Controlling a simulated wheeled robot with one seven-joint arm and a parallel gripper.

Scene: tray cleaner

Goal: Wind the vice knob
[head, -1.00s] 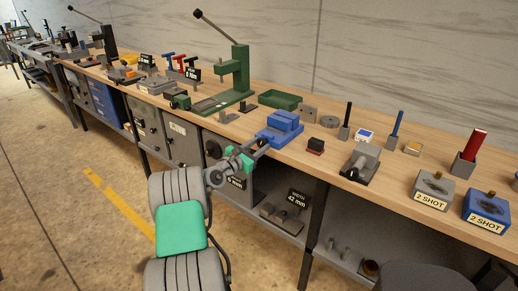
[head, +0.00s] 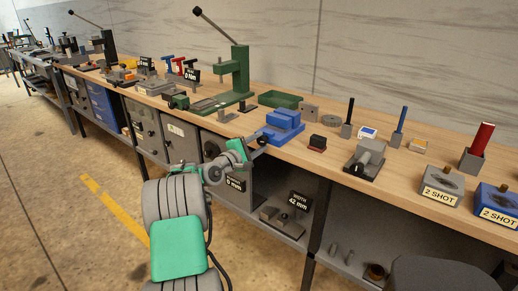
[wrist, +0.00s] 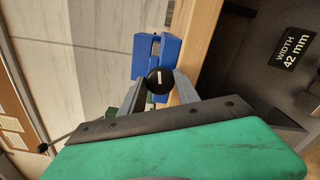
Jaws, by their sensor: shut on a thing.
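The blue vice (head: 282,127) sits at the front edge of the wooden bench; its blue jaws (wrist: 155,55) also show in the wrist view. Its black round knob (wrist: 159,80) faces me and has a white mark across it. My gripper (head: 254,142) is at the front of the vice, shut on the knob. In the wrist view its two grey fingers (wrist: 160,88) stand on either side of the knob. The far side of the knob and the vice's screw are hidden.
The green press (head: 238,75) and a green tray (head: 280,99) stand behind the vice.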

